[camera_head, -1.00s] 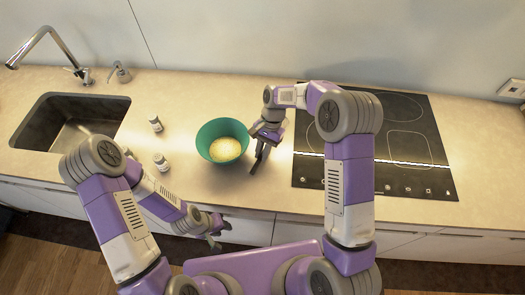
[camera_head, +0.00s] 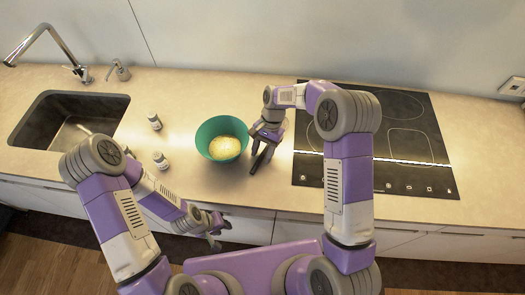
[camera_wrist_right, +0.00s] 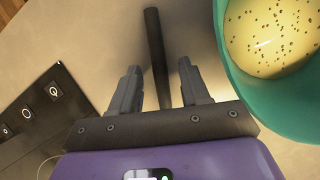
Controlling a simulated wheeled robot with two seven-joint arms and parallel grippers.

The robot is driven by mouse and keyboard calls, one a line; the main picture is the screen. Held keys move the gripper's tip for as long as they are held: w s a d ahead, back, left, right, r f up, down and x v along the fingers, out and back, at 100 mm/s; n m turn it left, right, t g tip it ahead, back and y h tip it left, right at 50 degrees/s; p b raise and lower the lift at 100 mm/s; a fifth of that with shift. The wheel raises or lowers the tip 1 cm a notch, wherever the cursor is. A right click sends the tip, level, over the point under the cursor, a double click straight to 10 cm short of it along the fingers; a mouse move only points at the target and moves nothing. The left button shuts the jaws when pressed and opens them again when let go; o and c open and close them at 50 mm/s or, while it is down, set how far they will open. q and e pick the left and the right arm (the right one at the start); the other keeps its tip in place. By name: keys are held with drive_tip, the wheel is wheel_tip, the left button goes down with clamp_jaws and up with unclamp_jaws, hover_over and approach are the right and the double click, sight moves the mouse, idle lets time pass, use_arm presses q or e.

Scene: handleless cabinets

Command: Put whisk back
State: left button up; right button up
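A dark thin rod (camera_wrist_right: 156,50), which looks like the whisk's handle, lies between my right gripper's fingers in the right wrist view. A gap shows on each side of it. No whisk wires can be made out. My right gripper (camera_head: 262,160) is open and low over the counter, just right of the teal bowl (camera_head: 205,130). The bowl holds a pale yellow, speckled mix (camera_wrist_right: 270,35). My left gripper (camera_head: 222,236) is open and empty, in front of the counter's front edge.
A black cooktop (camera_head: 405,150) lies to the right of my right gripper. Two small shakers (camera_head: 155,122) (camera_head: 160,160) stand left of the bowl. A sink (camera_head: 65,105) with a faucet (camera_head: 55,45) is at far left. Closed cabinet fronts (camera_head: 405,240) run below the counter.

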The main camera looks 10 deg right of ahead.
drive_tip(key=v, duration=0.7)
drive_tip(key=shift+w+r+p, duration=0.15)
drive_tip(key=shift+r+p, duration=0.05)
drive_tip(key=shift+p, duration=0.15)
